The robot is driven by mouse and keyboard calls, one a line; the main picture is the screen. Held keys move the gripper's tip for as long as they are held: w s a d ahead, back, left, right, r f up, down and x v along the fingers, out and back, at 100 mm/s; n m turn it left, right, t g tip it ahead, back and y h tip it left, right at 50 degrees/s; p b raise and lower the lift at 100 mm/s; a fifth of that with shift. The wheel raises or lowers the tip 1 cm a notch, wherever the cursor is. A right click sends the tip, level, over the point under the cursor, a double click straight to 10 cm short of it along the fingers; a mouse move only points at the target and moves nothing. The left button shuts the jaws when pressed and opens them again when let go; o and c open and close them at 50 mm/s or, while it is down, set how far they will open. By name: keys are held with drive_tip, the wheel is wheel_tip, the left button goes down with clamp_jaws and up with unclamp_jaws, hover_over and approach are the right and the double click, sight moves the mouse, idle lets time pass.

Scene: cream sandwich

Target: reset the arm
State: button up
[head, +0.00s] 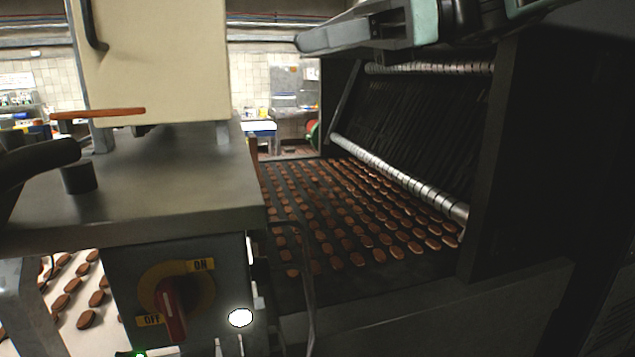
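My arm reaches in from the top right, with grey, black and teal parts. Its grey end, which appears to be my gripper (312,40), points left, high above the conveyor and in front of the dark machine. I see it side-on, so its fingers cannot be told apart. I see nothing hanging from it. It is apart from the control box (125,270) at the lower left. The red switch knob (172,310) there stands nearly upright between the yellow ON and OFF labels.
Rows of brown oval biscuits lie on a dark conveyor (282,285). Metal rollers (400,182) and a dark side panel (535,150) stand right. A cream housing (155,60) and grey metal top (150,195) fill the left. More biscuits lie on a pale belt (110,335).

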drive_tip(key=s+f+n+h+b, duration=0.1)
drive_tip(key=s+f+n+h, duration=0.1)
drive_tip(key=f, duration=0.5)
drive_tip(key=s+f+n+h+b, duration=0.1)
drive_tip(key=s+f+n+h, duration=0.15)
drive_tip(key=f, duration=0.55)
drive_tip(key=s+d+f+n+t+h+b, duration=0.1)
drive_tip(key=s+d+f+n+h, duration=0.2)
drive_tip(key=f+n, duration=0.3)
drive_tip(key=s+d+f+n+h+b, duration=0.2)
drive_tip(key=s+d+f+n, duration=0.4)
drive_tip(key=f, duration=0.7)
drive_tip(key=s+d+f+n+t+h+b, duration=0.1)
drive_tip(key=s+d+f+n+h, duration=0.3)
drive_tip(key=f, duration=0.5)
drive_tip(key=shift+s+d+f+n+t+h+b, duration=0.25)
drive_tip(key=shift+s+d+n+t+h+b, duration=0.25)
drive_tip(key=shift+n, duration=0.45)
drive_tip(key=shift+w+a, duration=0.15)
